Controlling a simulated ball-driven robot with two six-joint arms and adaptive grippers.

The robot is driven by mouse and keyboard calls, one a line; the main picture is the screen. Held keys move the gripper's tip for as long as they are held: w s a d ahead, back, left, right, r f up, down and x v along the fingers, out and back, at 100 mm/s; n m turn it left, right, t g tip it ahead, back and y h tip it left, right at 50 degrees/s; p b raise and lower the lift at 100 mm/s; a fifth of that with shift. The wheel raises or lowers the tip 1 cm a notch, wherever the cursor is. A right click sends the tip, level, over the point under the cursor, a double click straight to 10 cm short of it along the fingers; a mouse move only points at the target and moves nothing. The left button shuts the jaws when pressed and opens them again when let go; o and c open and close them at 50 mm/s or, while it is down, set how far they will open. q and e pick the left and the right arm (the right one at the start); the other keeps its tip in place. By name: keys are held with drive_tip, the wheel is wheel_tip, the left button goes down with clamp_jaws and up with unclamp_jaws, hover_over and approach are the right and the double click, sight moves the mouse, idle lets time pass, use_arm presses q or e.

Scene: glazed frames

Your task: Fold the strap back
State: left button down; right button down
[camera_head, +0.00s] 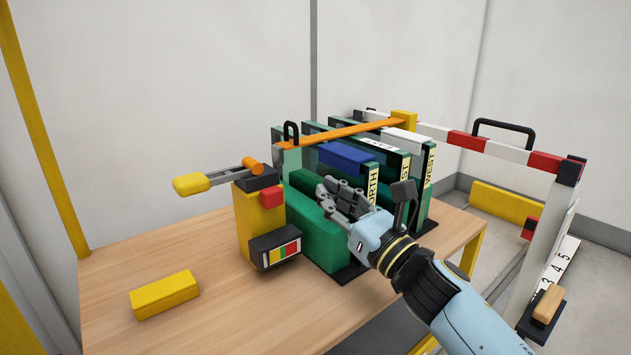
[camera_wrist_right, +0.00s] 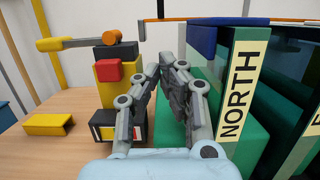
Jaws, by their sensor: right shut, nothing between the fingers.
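The strap (camera_head: 345,133) is a flat orange band. It runs over the tops of the upright green frames, from beside a black loop (camera_head: 291,132) at the left to a yellow block (camera_head: 404,119) at the back right. It also shows as a thin orange line in the right wrist view (camera_wrist_right: 225,20). The frames carry labels, including NORTH (camera_wrist_right: 238,92) and WEST (camera_head: 430,167). My right gripper (camera_head: 331,187) is shut and empty, in front of the frames and below the strap, apart from it. Its fingertips meet in the right wrist view (camera_wrist_right: 166,72). My left gripper is out of view.
A yellow block (camera_head: 164,294) lies on the wooden table (camera_head: 105,275). A red-and-white barrier (camera_head: 500,150) stands behind at the right.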

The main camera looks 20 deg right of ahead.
drive_tip(key=x, duration=0.8)
drive_tip(key=shift+w, duration=0.1)
drive_tip(key=shift+w+a+r, duration=0.1)
drive_tip(key=shift+w+a, duration=0.1)
drive_tip(key=shift+w, duration=0.1)
drive_tip(key=shift+r, duration=0.15)
